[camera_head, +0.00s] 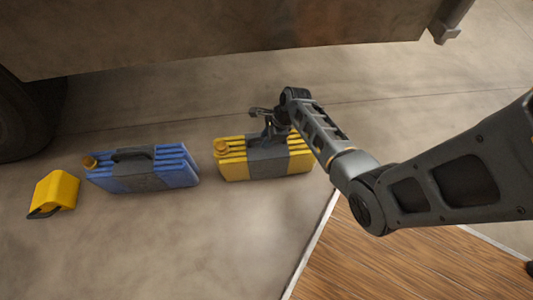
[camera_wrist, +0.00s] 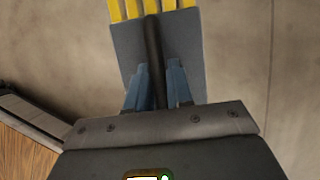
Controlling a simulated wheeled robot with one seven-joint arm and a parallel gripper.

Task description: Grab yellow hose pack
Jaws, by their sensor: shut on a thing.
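The yellow hose pack (camera_head: 234,167) has a grey middle band and an orange-yellow cap at its left end. It stands on the concrete floor in the head view, right of a blue pack. In the wrist view its yellow ribs and grey band (camera_wrist: 184,52) lie beyond my fingers, with a dark handle bar running between them. My gripper (camera_head: 268,138) is over the pack's grey middle from above. In the wrist view, my gripper's blue-grey fingers (camera_wrist: 158,88) are shut on the dark handle. Part of the pack's top is hidden by my gripper in the head view.
A similar blue pack (camera_head: 150,180) stands to the left, and a small yellow case (camera_head: 57,192) with a dark handle lies farther left. A large brown vehicle body (camera_head: 200,35) with a dark wheel (camera_head: 25,115) overhangs behind. A wooden board (camera_head: 390,250) lies at front right.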

